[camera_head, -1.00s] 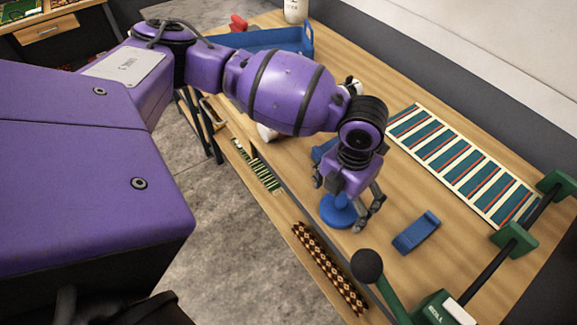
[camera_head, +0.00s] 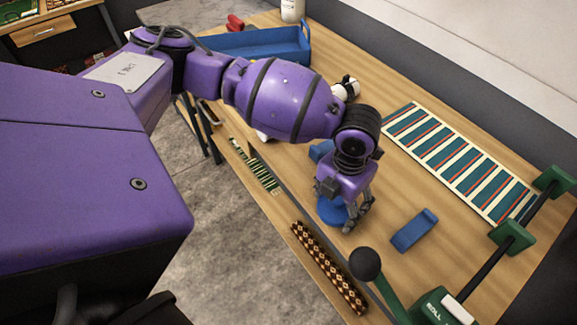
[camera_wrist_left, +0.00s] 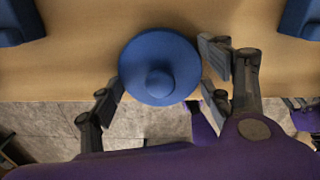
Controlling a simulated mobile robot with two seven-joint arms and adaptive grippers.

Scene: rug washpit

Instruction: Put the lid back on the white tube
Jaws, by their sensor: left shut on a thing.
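The blue round lid (camera_head: 331,213) with a central knob sits at the front of the wooden bench. In the left wrist view the lid (camera_wrist_left: 160,66) lies between the two fingers. My left gripper (camera_head: 342,214) points down and is shut on the lid; it also shows in the left wrist view (camera_wrist_left: 163,84). The white tube (camera_head: 346,88) is mostly hidden behind my left arm; only a white end with a dark fitting shows beyond it, and a small white part shows below the arm. My right gripper is not in view.
Blue blocks stand on the bench (camera_head: 450,185) on either side of the lid, one to the right (camera_head: 414,231) and one behind the gripper (camera_head: 321,150). A striped panel (camera_head: 460,160), a green-handled press (camera_head: 435,308) and a blue tray (camera_head: 262,50) are nearby. The bench's front edge is close.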

